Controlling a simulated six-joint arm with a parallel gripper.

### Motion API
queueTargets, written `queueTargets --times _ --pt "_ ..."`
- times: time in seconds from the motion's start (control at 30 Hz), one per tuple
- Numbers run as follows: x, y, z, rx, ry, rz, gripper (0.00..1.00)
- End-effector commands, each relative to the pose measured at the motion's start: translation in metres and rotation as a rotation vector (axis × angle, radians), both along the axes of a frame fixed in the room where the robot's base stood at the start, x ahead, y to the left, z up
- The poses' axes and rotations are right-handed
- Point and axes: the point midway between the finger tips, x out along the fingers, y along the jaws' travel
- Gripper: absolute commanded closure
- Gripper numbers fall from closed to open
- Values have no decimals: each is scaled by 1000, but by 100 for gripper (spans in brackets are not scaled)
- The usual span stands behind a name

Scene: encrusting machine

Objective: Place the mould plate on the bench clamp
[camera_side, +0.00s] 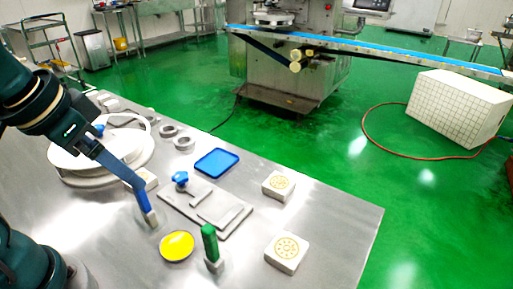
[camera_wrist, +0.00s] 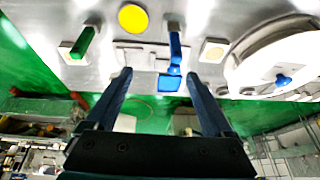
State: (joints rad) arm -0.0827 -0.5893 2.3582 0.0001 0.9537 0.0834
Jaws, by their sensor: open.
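Several pale square blocks with a gold round pattern, which look like mould plates, lie on the bench: one at the back right (camera_side: 278,186), one at the front right (camera_side: 286,252), and one near my gripper (camera_wrist: 213,50). A flat grey fixture (camera_side: 232,226) with raised pieces and a blue knob (camera_side: 180,179) lies mid-bench and looks like the bench clamp. I cannot tell for sure which object is which.
A blue tray (camera_side: 217,162) and grey rings (camera_side: 184,144) lie behind. A white round drum (camera_wrist: 262,62) is close by.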

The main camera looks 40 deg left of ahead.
Motion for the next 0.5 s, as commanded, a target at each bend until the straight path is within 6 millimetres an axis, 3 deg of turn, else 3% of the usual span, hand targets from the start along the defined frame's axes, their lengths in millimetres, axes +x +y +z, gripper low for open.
queueTargets --times 0.2,0.5 --pt "-18 -14 -8 -31 -71 -9 10" --pt "-20 -15 -9 -35 -74 -7 10"
